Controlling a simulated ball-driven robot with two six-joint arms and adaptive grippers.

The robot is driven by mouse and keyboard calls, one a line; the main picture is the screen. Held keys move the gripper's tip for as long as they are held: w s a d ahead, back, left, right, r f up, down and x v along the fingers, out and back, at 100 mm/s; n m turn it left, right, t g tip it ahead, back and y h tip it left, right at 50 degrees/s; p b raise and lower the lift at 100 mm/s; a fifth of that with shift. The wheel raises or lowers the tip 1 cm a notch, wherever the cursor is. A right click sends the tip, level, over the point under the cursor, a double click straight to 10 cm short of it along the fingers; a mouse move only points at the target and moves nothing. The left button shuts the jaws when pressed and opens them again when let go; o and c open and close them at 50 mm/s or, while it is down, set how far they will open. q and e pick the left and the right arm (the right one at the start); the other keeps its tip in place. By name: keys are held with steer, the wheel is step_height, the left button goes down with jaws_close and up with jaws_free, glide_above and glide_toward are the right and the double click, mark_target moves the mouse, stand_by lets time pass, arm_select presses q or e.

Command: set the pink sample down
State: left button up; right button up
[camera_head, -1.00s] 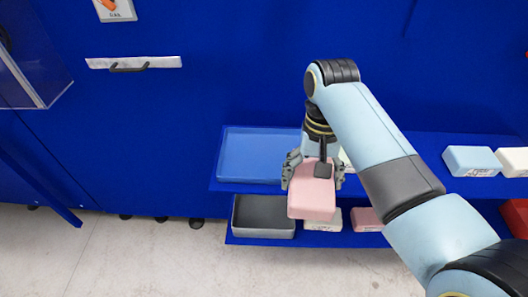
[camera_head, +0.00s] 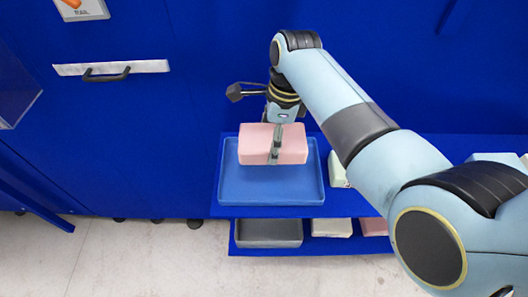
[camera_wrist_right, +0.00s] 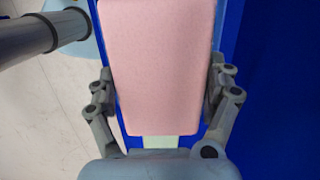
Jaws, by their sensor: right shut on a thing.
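The pink sample (camera_head: 256,144) is a pink block with rounded edges. My right gripper (camera_head: 274,152) is shut on it, and one finger shows against its near face. The block is over the back part of the blue tray (camera_head: 250,192) on the upper shelf. I cannot tell whether it touches the tray floor. In the right wrist view, the pink sample (camera_wrist_right: 157,70) fills the middle between the two fingers of my right gripper (camera_wrist_right: 160,95). My left gripper is not in view.
A grey tray (camera_head: 268,233) and pale blocks (camera_head: 331,228) sit on the lower shelf. A whitish-green block (camera_head: 337,172) stands right of the blue tray. The blue wall with a handle (camera_head: 106,75) is behind. The front of the blue tray is bare.

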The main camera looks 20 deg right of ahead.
step_height(320, 180, down, 2)
steer(key=shift+w+f, duration=0.15)
step_height(320, 180, down, 4)
steer(key=b, duration=0.3)
step_height(320, 180, down, 4)
steer(key=b, duration=0.4)
steer(key=shift+r, duration=0.25)
steer(key=o, duration=0.7)
steer(key=shift+f, duration=0.1)
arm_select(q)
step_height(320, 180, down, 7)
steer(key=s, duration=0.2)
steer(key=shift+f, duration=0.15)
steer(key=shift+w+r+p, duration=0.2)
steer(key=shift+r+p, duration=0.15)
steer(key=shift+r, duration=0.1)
arm_select(e)
steer(key=r, duration=0.4)
steer(key=d+r, duration=0.1)
steer(key=r, duration=0.7)
steer(key=shift+s+d+r, duration=0.1)
steer(key=shift+s+d, duration=0.2)
steer(key=shift+s, duration=0.05)
